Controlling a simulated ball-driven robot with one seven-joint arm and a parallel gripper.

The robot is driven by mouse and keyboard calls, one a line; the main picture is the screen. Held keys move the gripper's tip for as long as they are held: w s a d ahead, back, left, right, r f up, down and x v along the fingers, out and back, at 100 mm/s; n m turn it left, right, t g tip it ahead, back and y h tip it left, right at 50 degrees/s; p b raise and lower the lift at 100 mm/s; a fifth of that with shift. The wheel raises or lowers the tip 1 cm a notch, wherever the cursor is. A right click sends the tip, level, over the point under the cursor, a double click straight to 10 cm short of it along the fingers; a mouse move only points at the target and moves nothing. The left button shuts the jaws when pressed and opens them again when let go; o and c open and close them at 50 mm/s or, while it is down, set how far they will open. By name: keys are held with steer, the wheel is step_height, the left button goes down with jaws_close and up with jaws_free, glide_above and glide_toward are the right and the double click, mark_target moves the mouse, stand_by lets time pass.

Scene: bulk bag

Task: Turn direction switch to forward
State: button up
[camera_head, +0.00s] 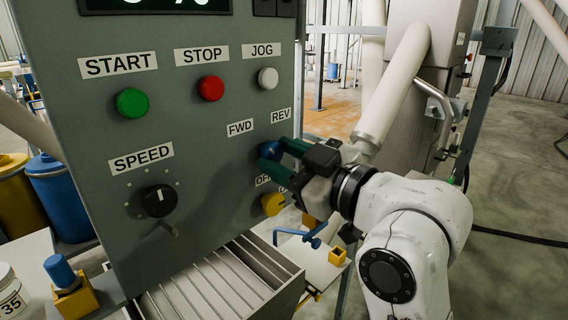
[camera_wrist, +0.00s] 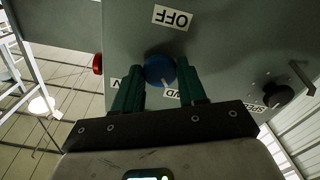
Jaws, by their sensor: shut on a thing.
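The direction switch is a blue round knob (camera_head: 268,158) on the grey control panel, below the FWD label (camera_head: 240,127) and the REV label (camera_head: 281,114). My gripper (camera_head: 272,162) reaches in from the right, its dark green fingers shut on the knob. In the wrist view, the blue knob (camera_wrist: 159,69) sits between the fingertips of my gripper (camera_wrist: 160,80), one on each side. The fingers partly cover the FWD and REV labels there. Which way the knob points cannot be told clearly.
The panel also has a green START button (camera_head: 132,103), a red STOP button (camera_head: 210,88), a white JOG button (camera_head: 268,78) and a black SPEED dial (camera_head: 159,201). A yellow knob (camera_head: 272,204) is just below my gripper. A white pipe (camera_head: 395,80) stands behind my arm.

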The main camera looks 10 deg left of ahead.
stand_by(0.4)
steer(key=o, duration=1.1)
steer(key=shift+c, duration=0.2)
steer(key=v, duration=1)
steer(key=shift+s+d+b, duration=0.3)
steer(key=shift+b, duration=0.05)
